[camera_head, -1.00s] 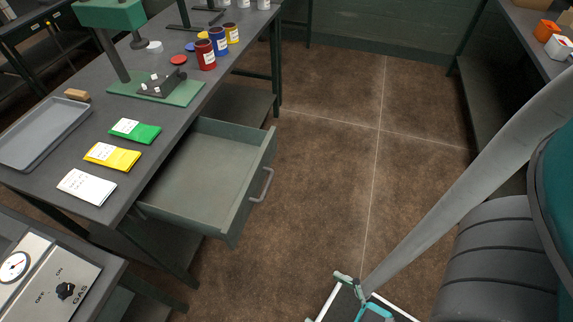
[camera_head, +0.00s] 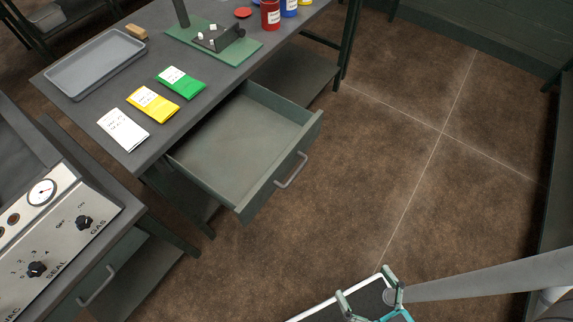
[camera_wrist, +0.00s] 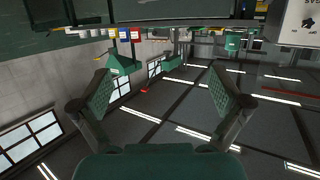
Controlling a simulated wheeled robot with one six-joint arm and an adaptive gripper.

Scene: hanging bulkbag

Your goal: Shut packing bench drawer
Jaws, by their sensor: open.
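The packing bench drawer (camera_head: 240,150) is green-grey and stands pulled well out from under the bench top (camera_head: 75,105), and its inside looks empty. Its front panel carries a grey bar handle (camera_head: 291,170). My gripper (camera_head: 370,297) is low at the bottom of the head view, apart from the drawer, below and to the right of the handle. In the wrist view my gripper (camera_wrist: 160,100) has its two green pads wide apart with nothing between them.
On the bench lie a grey tray (camera_head: 95,64), white (camera_head: 123,129), yellow (camera_head: 153,103) and green (camera_head: 181,82) packets, and a red can (camera_head: 270,15). A machine with dials (camera_head: 60,225) stands at lower left. The brown floor (camera_head: 375,150) right of the drawer is clear.

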